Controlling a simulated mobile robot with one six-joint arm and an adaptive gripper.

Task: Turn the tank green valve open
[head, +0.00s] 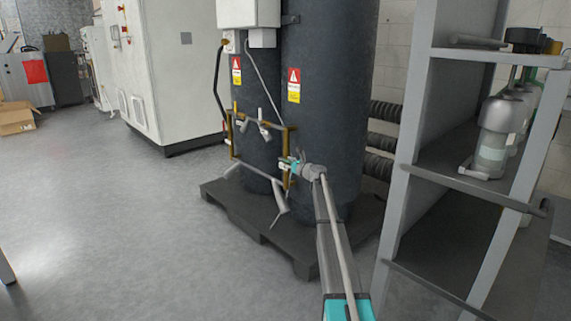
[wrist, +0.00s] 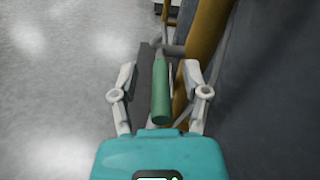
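The green valve handle (wrist: 160,92) is a slim green bar in the wrist view, pointing away from my gripper's body. My gripper (wrist: 158,72) is open, with one finger on each side of the handle and gaps visible on both sides. A yellow-brown pipe (wrist: 203,40) runs just right of the handle. In the head view my gripper (head: 286,165) is at the pipework on the front of the dark tanks (head: 325,110). The valve is too small there to tell from the gripper.
The tanks stand on a dark pallet base (head: 300,258). A grey metal shelf (head: 420,170) with grey-green bottles (head: 494,140) stands close to the right of my arm. A white cabinet (head: 175,70) is behind left.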

